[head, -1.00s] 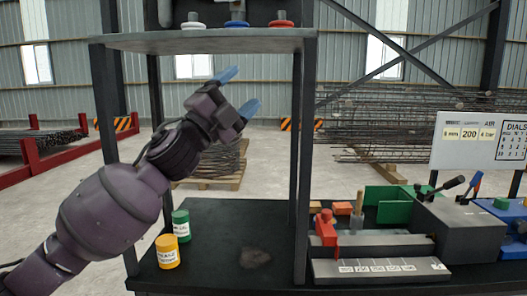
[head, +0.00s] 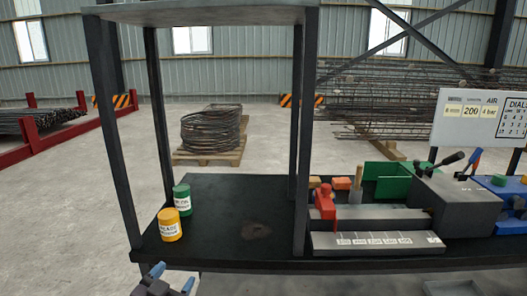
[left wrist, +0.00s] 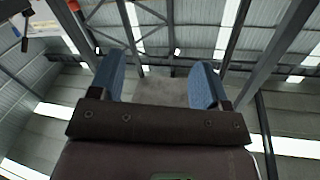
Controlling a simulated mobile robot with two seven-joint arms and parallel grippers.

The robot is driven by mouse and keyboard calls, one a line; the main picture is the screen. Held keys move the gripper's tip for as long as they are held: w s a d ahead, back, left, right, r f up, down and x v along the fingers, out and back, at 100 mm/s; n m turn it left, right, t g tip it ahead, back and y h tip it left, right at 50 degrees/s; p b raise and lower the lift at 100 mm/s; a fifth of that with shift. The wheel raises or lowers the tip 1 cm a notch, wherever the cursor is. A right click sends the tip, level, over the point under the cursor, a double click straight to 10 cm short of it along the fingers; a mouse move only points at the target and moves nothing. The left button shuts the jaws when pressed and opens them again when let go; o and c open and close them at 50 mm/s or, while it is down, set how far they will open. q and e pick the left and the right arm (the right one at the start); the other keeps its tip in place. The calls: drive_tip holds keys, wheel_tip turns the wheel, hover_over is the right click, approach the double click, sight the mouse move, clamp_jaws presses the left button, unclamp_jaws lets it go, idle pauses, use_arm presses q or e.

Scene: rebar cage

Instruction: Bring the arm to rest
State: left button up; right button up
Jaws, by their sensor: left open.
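My left gripper (head: 171,279) shows at the bottom edge of the head view, low in front of the bench's front edge. Only its blue fingertips and a bit of its body are in the picture. In the left wrist view its two blue fingers (left wrist: 154,80) stand wide apart with nothing between them, and the view looks up toward the roof. The rest of the left arm is out of the head view. My right gripper is in neither view.
The black bench (head: 225,215) carries a green jar (head: 182,200) and a yellow jar (head: 169,225) at its left. A shelf (head: 205,14) stands over it on posts. A red-handled tool (head: 325,205) and a grey block (head: 455,205) are at the right. The bench middle is clear.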

use_arm(q)
drive_tip(key=s+a+f+n+g+y, duration=0.2)
drive_tip(key=s+a+f+g, duration=0.1)
drive_tip(key=s+f, duration=0.8)
drive_tip(key=s+a+f+n+g+y, duration=0.2)
drive_tip(key=s+a+f+n, duration=0.1)
drive_tip(key=s+f, duration=0.8)
drive_tip(key=s+a, duration=0.1)
drive_tip(key=s, duration=0.3)
drive_tip(key=shift+a+g, duration=0.2)
drive_tip(key=shift+g, duration=0.2)
